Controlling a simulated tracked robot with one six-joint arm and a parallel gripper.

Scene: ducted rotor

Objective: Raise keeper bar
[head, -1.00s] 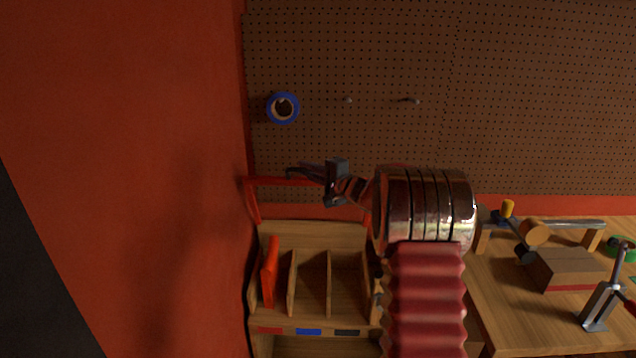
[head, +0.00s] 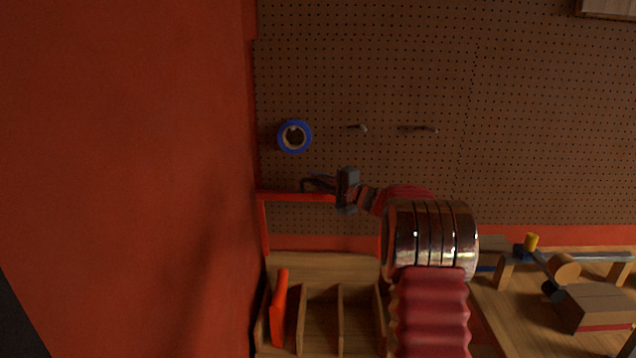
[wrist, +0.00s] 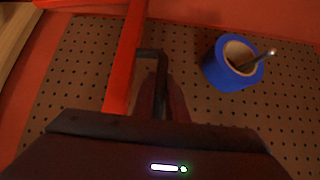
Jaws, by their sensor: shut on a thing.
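The keeper bar (head: 292,196) is a red bar lying level above the wooden organiser, with a red side arm running down at its left end. Its right end is hidden behind my arm. My gripper (head: 318,184) is at the right part of the bar, shut on it. In the wrist view the red bar (wrist: 125,60) runs up the picture, against the dark gripper fingers (wrist: 148,58). Part of the grip is hidden there.
The wooden organiser (head: 318,264) stands below, with a red object (head: 279,308) in its left slot. A blue tape roll (head: 294,136) hangs on the pegboard (head: 360,60) behind. A red wall (head: 130,150) fills the left. A workbench (head: 510,320) with tools and a block is at right.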

